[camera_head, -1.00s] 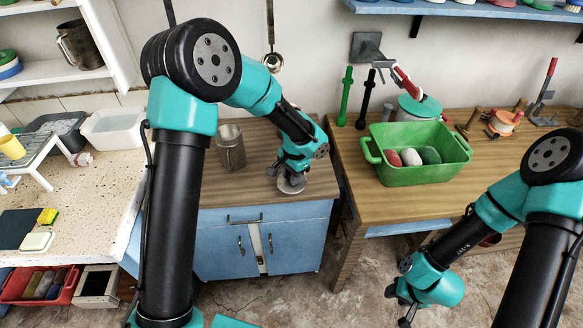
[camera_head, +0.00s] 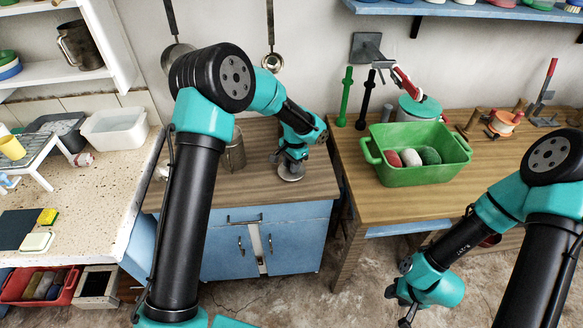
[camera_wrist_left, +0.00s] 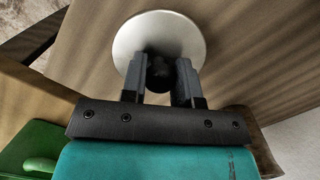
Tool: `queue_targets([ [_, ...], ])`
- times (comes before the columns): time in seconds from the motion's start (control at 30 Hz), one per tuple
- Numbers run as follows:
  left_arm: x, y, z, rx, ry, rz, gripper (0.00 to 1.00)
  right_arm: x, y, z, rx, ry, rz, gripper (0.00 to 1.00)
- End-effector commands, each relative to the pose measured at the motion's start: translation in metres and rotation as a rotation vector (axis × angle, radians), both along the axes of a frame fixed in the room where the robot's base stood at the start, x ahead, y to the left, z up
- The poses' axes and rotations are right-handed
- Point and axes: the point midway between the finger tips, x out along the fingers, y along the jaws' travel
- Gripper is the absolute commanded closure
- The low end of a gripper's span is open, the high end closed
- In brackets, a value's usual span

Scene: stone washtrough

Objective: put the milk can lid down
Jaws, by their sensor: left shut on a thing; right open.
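The milk can lid (camera_head: 291,171) is a round grey metal disc with a dark knob. It is at the right part of the wooden top of the blue cabinet. My left gripper (camera_head: 290,156) is above it, shut on the knob. In the left wrist view the lid (camera_wrist_left: 150,32) shows as a pale disc beyond the fingers (camera_wrist_left: 160,78). I cannot tell whether the lid touches the wood. The milk can (camera_head: 235,150) stands upright on the same top, to the left, partly hidden by my left arm. My right gripper (camera_head: 405,305) is open and empty, low at the right.
The cabinet's wooden top (camera_head: 262,188) has free room between can and lid. A ladle (camera_head: 270,60) hangs on the wall behind.

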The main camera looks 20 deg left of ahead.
Motion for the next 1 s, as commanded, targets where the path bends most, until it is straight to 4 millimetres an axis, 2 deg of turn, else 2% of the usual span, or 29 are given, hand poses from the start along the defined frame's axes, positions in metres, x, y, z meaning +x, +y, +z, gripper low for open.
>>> queue_targets([
  [0.13,0.000,0.001,-0.017,0.001,-0.001,0.001,0.95,0.000,0.000,0.000,0.000,0.000,0.000,0.57],
  [0.57,0.000,0.001,-0.021,0.000,-0.001,0.001,0.95,0.000,0.000,0.000,0.000,0.000,0.000,0.57],
  [0.6,0.000,0.001,-0.021,0.000,-0.001,0.001,0.69,0.000,0.000,0.000,0.000,0.000,0.000,0.57],
  [0.83,0.000,0.000,-0.021,0.000,-0.001,0.001,0.47,0.000,0.000,0.000,0.000,0.000,0.000,0.57],
  [1.0,0.000,0.000,-0.021,0.000,-0.001,0.001,0.46,0.000,0.000,0.000,0.000,0.000,0.000,0.57],
])
